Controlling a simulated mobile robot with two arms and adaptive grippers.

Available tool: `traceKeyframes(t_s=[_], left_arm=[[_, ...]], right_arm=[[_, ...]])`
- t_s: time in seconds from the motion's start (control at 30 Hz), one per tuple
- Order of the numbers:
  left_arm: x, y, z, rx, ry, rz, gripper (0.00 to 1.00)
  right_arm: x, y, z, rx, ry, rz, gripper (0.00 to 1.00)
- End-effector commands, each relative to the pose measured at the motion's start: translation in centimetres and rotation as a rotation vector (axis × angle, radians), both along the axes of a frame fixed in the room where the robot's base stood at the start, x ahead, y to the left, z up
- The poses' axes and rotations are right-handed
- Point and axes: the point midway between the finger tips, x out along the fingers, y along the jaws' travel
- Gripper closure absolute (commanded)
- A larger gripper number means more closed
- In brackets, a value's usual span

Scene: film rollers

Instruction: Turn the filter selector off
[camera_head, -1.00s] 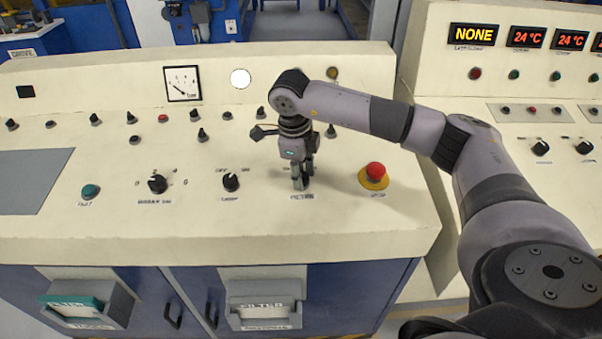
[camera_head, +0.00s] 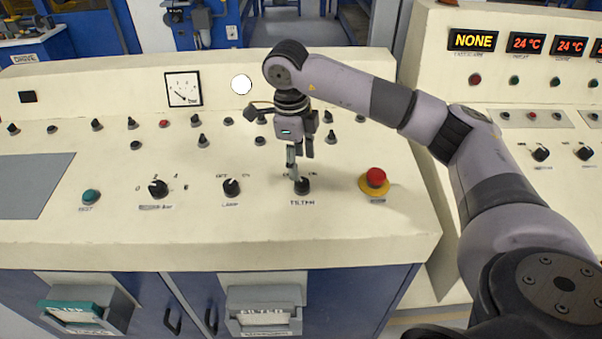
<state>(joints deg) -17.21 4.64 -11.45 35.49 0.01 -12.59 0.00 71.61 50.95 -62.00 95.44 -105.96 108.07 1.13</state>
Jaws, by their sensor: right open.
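The filter selector (camera_head: 302,187) is a small black rotary knob on the cream console, above a label that seems to read FILTER. Position labels stand to its upper left and upper right, the right one reading ON and the left one partly covered by a finger. I cannot tell for sure which way its pointer faces. My right gripper (camera_head: 300,163) is open and empty, pointing down just above and behind the knob. One finger overlaps the knob's upper left in the picture; I cannot tell whether it touches. My left gripper is not in view.
A red emergency button (camera_head: 375,179) on a yellow base stands right of the selector. The lamp selector (camera_head: 231,187) stands to its left, with another selector (camera_head: 158,187) and a green button (camera_head: 91,196) further left. Several small toggles line the panel behind.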

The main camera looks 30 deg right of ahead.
Motion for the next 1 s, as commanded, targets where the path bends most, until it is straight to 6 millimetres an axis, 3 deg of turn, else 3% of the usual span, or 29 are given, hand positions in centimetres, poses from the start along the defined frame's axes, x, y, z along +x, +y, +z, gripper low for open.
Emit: traceKeyframes(t_s=[0.1,0.3,1.0], left_arm=[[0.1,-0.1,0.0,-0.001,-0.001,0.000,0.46],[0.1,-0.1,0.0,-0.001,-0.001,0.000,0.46],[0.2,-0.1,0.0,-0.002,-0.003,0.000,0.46]], right_arm=[[0.0,0.3,2.5,0.000,-0.004,0.000,0.49],[0.0,0.6,4.7,0.001,-0.001,0.000,0.49],[0.0,0.6,5.2,0.000,0.001,-0.001,0.49]])
